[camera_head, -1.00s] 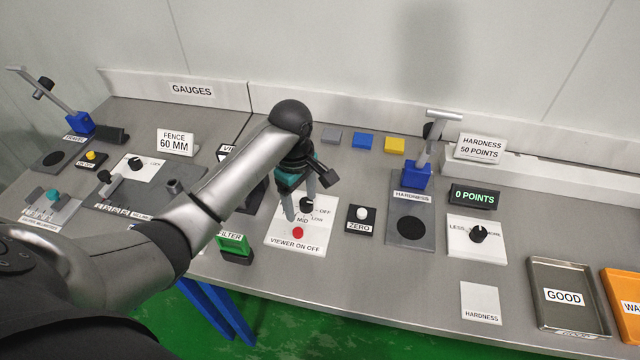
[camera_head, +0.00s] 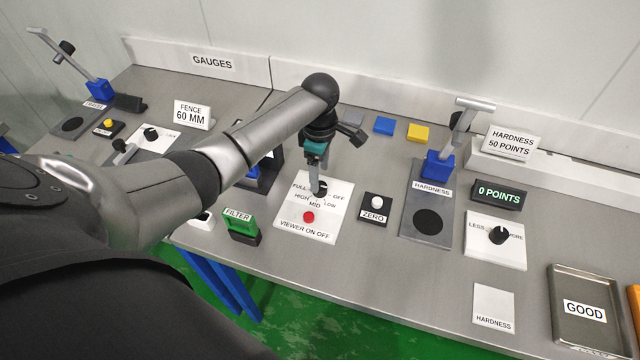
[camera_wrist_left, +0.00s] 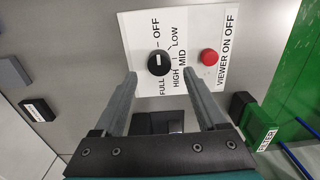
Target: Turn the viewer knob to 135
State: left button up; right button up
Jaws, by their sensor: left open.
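The viewer knob (camera_head: 319,187) is a black dial on the white VIEWER ON OFF plate (camera_head: 327,232). Marks FULL, HIGH, MID, LOW and OFF are printed around it. In the left wrist view the knob (camera_wrist_left: 160,62) shows a white pointer line, aimed toward OFF. A red button (camera_head: 308,216) is on the same plate. My left gripper (camera_head: 317,188) points down at the knob and partly hides it in the head view. In the wrist view its two fingers (camera_wrist_left: 160,82) are apart, with the knob just beyond their tips and nothing between them. My right gripper is not in view.
The green FILTER block (camera_head: 240,222) stands left of the plate. The ZERO button (camera_head: 376,204) and the hardness stand (camera_head: 430,225) are to its right. A hardness knob (camera_head: 500,235) and GOOD tray (camera_head: 575,272) lie further right. Bare bench shows in front of the plate.

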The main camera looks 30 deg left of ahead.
aim_at(320, 186)
pick_arm(q)
jog(key=shift+f+b, duration=0.4)
jog(key=shift+f, duration=1.65)
jog(key=shift+c, duration=0.2)
grip_shut()
